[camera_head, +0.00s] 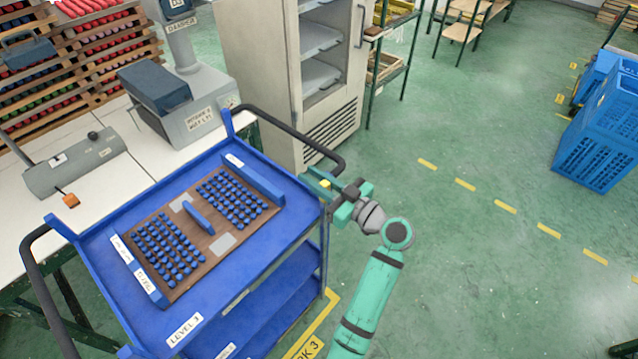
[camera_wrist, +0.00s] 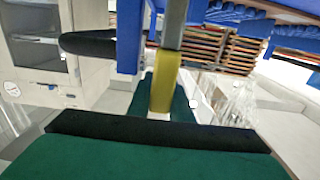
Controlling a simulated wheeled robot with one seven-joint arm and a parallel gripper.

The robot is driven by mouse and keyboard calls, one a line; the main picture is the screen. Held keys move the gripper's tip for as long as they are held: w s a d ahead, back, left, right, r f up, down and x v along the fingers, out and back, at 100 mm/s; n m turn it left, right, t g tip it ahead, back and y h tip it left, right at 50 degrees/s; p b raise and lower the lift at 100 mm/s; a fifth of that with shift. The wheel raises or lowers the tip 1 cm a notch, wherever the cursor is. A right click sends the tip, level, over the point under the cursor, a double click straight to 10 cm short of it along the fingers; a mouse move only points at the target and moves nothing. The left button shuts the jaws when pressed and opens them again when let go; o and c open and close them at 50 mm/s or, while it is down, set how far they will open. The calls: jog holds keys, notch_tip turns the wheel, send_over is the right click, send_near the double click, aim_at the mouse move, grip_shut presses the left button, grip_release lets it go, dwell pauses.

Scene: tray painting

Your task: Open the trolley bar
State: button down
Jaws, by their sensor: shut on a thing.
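The blue trolley (camera_head: 200,300) stands in the left half of the head view, with a black handle at each end. My gripper (camera_head: 327,187) is at the trolley's right corner, by the far black handle. It is shut on a yellow piece (camera_head: 325,184) there. In the wrist view the yellow piece (camera_wrist: 163,82) sits at the end of a grey metal bar (camera_wrist: 174,25), between my green finger with a dark pad in front and the green part behind. I take this to be the trolley bar; most of its length is hidden in the head view.
A brown tray (camera_head: 213,246) with rows of blue pegs lies on the trolley's top shelf. A grey cabinet (camera_head: 255,60) stands close behind the trolley. A white bench (camera_head: 110,185) is at the left. Blue crates (camera_head: 600,130) stand far right; the green floor between is clear.

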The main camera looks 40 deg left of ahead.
jog(key=shift+w, duration=0.3)
jog(key=shift+w+d, duration=0.1)
jog(key=c, duration=1.6)
grip_release()
jog(key=d, duration=1)
jog(key=shift+d, duration=0.4)
